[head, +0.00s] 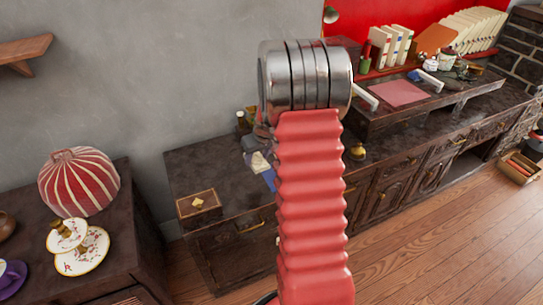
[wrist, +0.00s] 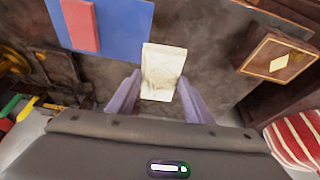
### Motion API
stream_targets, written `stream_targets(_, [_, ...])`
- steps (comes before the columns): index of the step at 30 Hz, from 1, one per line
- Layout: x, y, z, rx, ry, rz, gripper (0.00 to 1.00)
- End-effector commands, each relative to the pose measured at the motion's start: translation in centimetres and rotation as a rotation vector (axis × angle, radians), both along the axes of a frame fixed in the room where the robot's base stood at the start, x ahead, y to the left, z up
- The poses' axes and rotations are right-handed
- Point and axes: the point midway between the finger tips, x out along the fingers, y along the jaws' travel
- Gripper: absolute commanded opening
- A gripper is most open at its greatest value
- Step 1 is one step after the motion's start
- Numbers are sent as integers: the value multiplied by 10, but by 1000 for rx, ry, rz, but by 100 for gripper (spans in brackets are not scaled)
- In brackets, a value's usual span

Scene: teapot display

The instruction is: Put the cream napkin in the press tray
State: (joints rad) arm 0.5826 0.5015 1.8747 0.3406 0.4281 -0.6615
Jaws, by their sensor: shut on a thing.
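The cream napkin (wrist: 163,72) is between the two purple fingers of my gripper (wrist: 160,88) in the wrist view, and the fingers are shut on it. The dark cabinet top lies below it; I cannot tell whether the napkin still touches it. In the head view my gripper (head: 257,152) is partly hidden behind my red arm, with the napkin (head: 260,162) showing pale at its tip. At the back right, a pink flat surface (head: 399,93) between two white handles on the dark counter may be the press tray; I cannot be sure.
A blue flat thing (wrist: 118,28) with a red block (wrist: 80,25) lies beside the napkin. A wooden box (wrist: 278,59) stands to the right. A striped red dome (head: 78,181) and cups stand on the left cabinet. Books (head: 390,45) and pots line the back counter.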

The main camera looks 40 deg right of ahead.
Motion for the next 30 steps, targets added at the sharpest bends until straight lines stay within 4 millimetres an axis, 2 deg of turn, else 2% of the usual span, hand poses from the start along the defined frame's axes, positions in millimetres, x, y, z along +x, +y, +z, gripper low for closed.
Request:
stream_targets(1, [7,21,5,0,0,19,21])
stream_targets(9, [26,124,26,0,6,86,21])
stream_targets(14, [29,183,38,-1,5,125,21])
stream_targets(21, [21,267,53,-3,-2,180,21])
stream_targets(25, [15,297,59,-3,-7,200,21])
stream_targets(30, [10,313,62,-3,-9,209,21])
